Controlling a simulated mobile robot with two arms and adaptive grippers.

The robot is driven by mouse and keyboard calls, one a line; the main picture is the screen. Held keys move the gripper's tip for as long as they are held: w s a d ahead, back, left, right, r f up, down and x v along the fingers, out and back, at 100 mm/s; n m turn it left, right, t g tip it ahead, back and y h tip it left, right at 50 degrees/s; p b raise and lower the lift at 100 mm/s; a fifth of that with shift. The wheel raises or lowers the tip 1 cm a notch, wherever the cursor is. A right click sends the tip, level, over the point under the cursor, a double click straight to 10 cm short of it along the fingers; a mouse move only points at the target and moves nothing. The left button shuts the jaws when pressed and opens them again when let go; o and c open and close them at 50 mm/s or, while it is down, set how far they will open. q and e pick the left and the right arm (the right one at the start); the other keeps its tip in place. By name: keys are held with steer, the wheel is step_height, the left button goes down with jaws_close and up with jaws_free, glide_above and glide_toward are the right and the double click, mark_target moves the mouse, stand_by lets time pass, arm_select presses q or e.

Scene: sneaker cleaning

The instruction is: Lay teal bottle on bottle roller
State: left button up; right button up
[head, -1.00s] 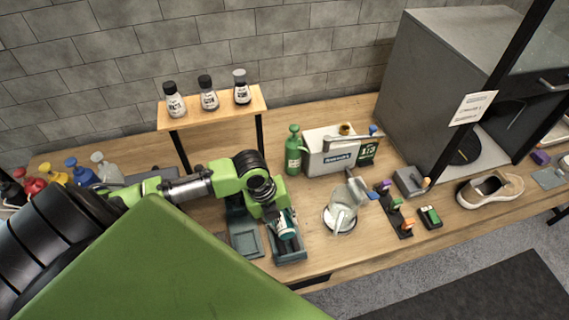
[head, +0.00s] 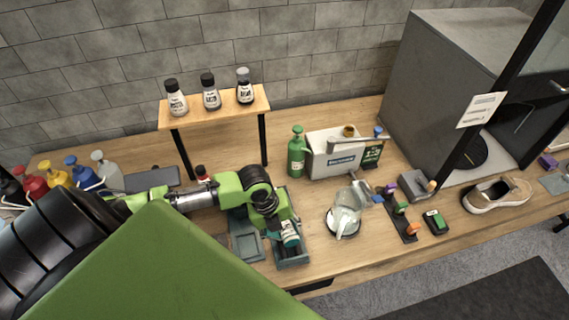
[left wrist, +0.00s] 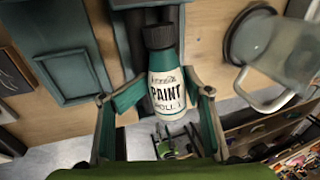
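The teal bottle (head: 290,235), with a dark cap and a white label reading PAINT, is at my left gripper (head: 285,226). In the left wrist view the bottle (left wrist: 166,82) lies between the two finger pads of my left gripper (left wrist: 166,88), which come in against its sides. The bottle roller (head: 292,258) is a dark teal frame directly below the bottle, and its rails (left wrist: 125,40) show behind the bottle in the wrist view. I cannot tell whether the bottle touches the rails. My right gripper is not in view.
A flat teal tray (head: 246,246) sits left of the roller. A glass pitcher (head: 345,218) stands close on its right. A green pump bottle (head: 297,152) and a white box (head: 335,160) are behind. A wooden shelf (head: 214,106) holds several small bottles.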

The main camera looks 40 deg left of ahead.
arm_select(q)
steer(key=shift+o, duration=0.9)
steer(key=shift+w+d+f, duration=0.2)
steer(key=shift+w, duration=0.1)
steer(key=shift+r, duration=0.1)
steer(key=shift+s+r, duration=0.1)
steer(key=shift+r, duration=0.1)
steer(key=shift+a, duration=0.1)
steer(key=shift+r, duration=0.2)
steer(key=v, duration=1.1)
steer(key=shift+r, duration=0.25)
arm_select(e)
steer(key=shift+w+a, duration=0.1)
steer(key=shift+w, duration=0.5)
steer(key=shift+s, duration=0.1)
